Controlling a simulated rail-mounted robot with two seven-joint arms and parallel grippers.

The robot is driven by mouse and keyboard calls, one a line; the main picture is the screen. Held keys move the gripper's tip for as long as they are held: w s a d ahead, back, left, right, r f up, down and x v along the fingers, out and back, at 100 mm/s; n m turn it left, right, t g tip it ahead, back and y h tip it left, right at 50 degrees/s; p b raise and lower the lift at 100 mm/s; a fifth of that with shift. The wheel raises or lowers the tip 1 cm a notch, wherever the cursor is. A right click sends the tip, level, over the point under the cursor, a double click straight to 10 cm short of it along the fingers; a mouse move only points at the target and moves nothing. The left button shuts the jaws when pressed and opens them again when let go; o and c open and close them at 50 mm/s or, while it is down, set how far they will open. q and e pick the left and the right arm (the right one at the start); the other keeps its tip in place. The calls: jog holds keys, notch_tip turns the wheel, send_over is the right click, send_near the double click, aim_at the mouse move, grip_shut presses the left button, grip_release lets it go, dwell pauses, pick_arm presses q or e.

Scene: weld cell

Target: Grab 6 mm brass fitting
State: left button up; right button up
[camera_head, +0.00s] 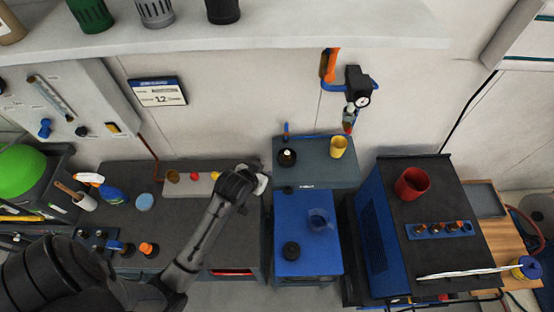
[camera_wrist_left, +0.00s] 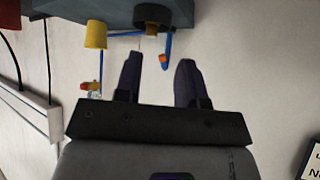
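I cannot pick out a 6 mm brass fitting for certain. A grey strip (camera_head: 187,189) on the left bench carries a small brown piece (camera_head: 172,176), a red piece (camera_head: 194,176) and a yellow piece (camera_head: 215,176), too small to identify. My left gripper (camera_head: 263,182) is at the right end of this strip, its fingers not clear in the head view. In the left wrist view the gripper (camera_wrist_left: 157,68) has its dark fingers spread, with nothing held between them. Beyond them are a yellow cup (camera_wrist_left: 96,35) and a blue stick with an orange end (camera_wrist_left: 165,55). My right gripper is not in view.
A blue cabinet (camera_head: 308,233) and a grey-topped cart (camera_head: 315,170) stand right of my left gripper. Farther right a dark-topped blue machine (camera_head: 425,205) bears a red cup (camera_head: 411,184). A wall shelf (camera_head: 300,29) overhangs the back. A spray bottle (camera_head: 112,195) stands left.

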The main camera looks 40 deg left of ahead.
pick_arm(q)
jog(key=t, duration=0.2)
send_near(286, 154)
jog(key=x, duration=0.3)
jog(key=shift+w+d+r, duration=0.1)
jog(key=shift+w+d, duration=0.05)
jog(key=shift+w+f, duration=0.3)
jog(key=shift+w, duration=0.15)
jog(key=x, duration=0.3)
jog(key=shift+w+a+f+p, duration=0.15)
jog(key=shift+a+p, duration=0.15)
jog(key=shift+p, duration=0.05)
jog(key=shift+w+f, duration=0.4)
jog(key=shift+w, duration=0.05)
jog(key=shift+w+a+f, duration=0.1)
jog(key=shift+w, duration=0.05)
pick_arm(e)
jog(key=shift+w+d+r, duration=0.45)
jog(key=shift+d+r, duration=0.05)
pick_arm(q)
jog(key=c, duration=0.6)
